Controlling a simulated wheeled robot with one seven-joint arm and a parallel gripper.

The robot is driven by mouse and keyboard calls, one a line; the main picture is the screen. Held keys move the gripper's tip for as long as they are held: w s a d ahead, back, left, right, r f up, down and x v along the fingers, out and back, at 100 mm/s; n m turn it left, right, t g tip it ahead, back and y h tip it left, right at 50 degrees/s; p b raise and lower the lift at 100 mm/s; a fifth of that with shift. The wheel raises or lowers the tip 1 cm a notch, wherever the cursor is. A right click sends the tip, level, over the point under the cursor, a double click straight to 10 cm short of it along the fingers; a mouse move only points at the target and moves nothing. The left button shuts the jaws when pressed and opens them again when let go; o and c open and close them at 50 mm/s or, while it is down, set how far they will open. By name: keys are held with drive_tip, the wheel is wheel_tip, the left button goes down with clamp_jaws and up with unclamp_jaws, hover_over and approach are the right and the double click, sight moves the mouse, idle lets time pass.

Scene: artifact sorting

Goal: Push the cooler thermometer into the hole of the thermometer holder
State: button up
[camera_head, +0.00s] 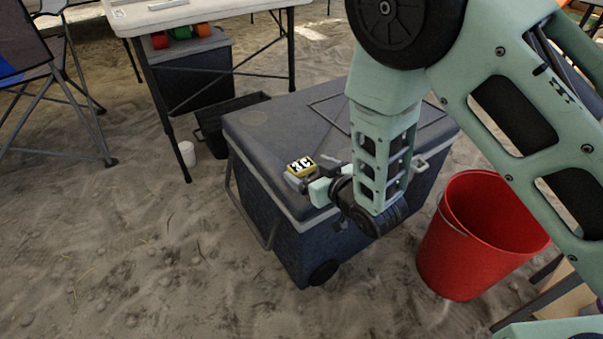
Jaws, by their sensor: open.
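The cooler thermometer (300,165) looks like a small yellow block with a black and white display reading about "3C". It is on or just above the lid of the blue-grey cooler (275,131), near its front edge. My gripper (305,182) is right beside the thermometer, on its near side, at the end of my mint-green arm. The fingers are small here and partly hidden by the wrist. I cannot tell whether they touch the thermometer. The thermometer holder and its hole cannot be made out.
A red bucket (440,262) stands on the sand right of the cooler. A white folding table (188,12) is behind, with a dark box (192,72) under it. A white cup (188,150) stands near its leg. A folding chair (58,110) is at left. The sand at front left is clear.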

sight(299, 163)
drive_tip(key=b+x, duration=0.1)
drive_tip(key=x, duration=0.1)
drive_tip(key=b+x, duration=0.1)
drive_tip(key=x, duration=0.1)
drive_tip(key=shift+w+a+f, duration=0.15)
drive_tip(key=shift+a+f, duration=0.15)
drive_tip(key=shift+f, duration=0.05)
drive_tip(key=shift+w+a+b, duration=0.2)
drive_tip(key=shift+w+b, duration=0.1)
drive_tip(key=shift+w, duration=0.1)
drive_tip(key=c, duration=1.1)
